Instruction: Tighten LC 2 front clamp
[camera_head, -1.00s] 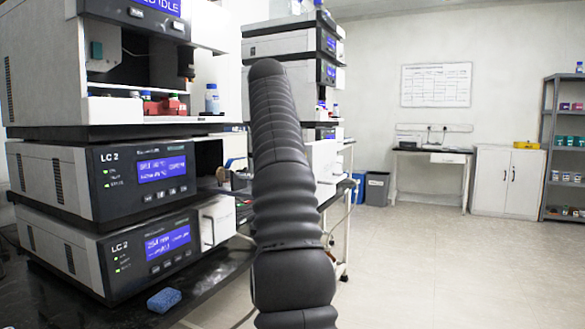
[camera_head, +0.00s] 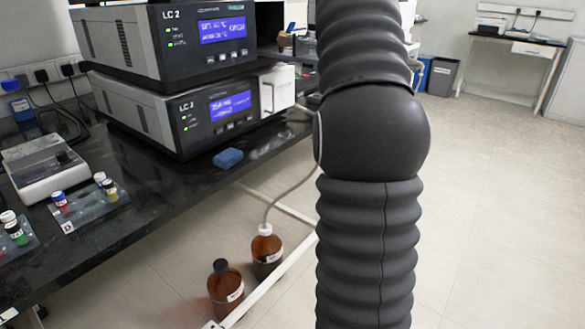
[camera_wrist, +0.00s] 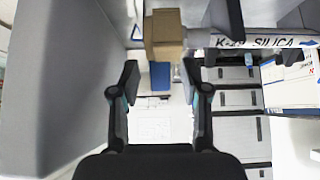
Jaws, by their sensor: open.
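Two units labelled LC 2 stand stacked on the black bench in the head view, the upper unit (camera_head: 165,42) on the lower unit (camera_head: 180,110). In the wrist view my gripper (camera_wrist: 161,72) is open, with nothing between its fingers. A tan block (camera_wrist: 163,38) lies just beyond the fingertips, at the left end of a white column (camera_wrist: 265,41) lettered "SILICA". Whether this block is the front clamp I cannot tell. The gap between it and my fingers is hard to judge. In the head view my arm hides the gripper.
A blue sponge (camera_head: 228,158) lies near the bench edge. Two brown bottles (camera_head: 267,250) (camera_head: 226,288) stand below, one with a tube. A balance-like device (camera_head: 45,168) and small vials are at left. A large grey surface (camera_wrist: 60,85) is close at left in the wrist view.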

